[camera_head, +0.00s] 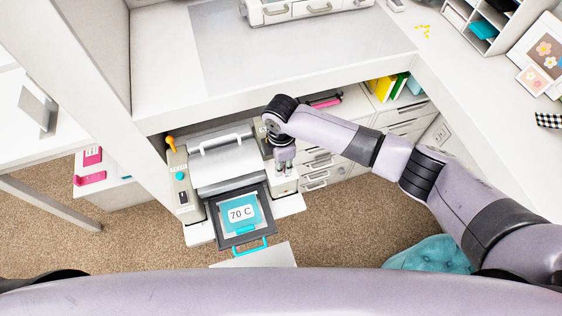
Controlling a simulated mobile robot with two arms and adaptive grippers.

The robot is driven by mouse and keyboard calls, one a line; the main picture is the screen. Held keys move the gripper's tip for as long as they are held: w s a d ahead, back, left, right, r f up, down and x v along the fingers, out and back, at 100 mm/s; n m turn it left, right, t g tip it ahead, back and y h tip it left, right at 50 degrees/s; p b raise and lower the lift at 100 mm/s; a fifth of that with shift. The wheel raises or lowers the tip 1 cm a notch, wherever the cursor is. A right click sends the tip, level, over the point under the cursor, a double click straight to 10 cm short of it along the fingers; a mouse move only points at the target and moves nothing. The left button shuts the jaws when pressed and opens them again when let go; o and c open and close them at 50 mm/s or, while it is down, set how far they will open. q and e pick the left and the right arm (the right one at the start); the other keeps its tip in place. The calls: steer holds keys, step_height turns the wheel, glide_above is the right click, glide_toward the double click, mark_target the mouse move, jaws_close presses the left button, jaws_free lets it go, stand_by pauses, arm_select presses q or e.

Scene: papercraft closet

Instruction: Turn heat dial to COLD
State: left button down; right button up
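A white and grey machine (225,160) stands in the recess under the counter. Its front tray (213,212) is pulled out and holds a teal piece with a "70 C" label (241,213). The left side panel has an orange-topped lever (170,142), a teal button (180,176) and a dark switch (183,198). My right gripper (284,170) points down over the machine's right side panel (287,186). Its fingers are small here, and I cannot tell their opening or whether they touch anything. No heat dial can be made out; the gripper covers part of that panel. My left gripper is out of view.
The counter (300,45) overhangs the machine from behind. White drawers (325,165) and upright coloured folders (385,88) stand to the right of it. A teal tufted seat (432,254) is at the lower right. Carpet (340,225) lies open in front of the drawers.

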steer(key=o, duration=0.4)
steer(key=shift+r, duration=0.1)
step_height(320, 180, up, 12)
stand_by(0.5)
stand_by(0.4)
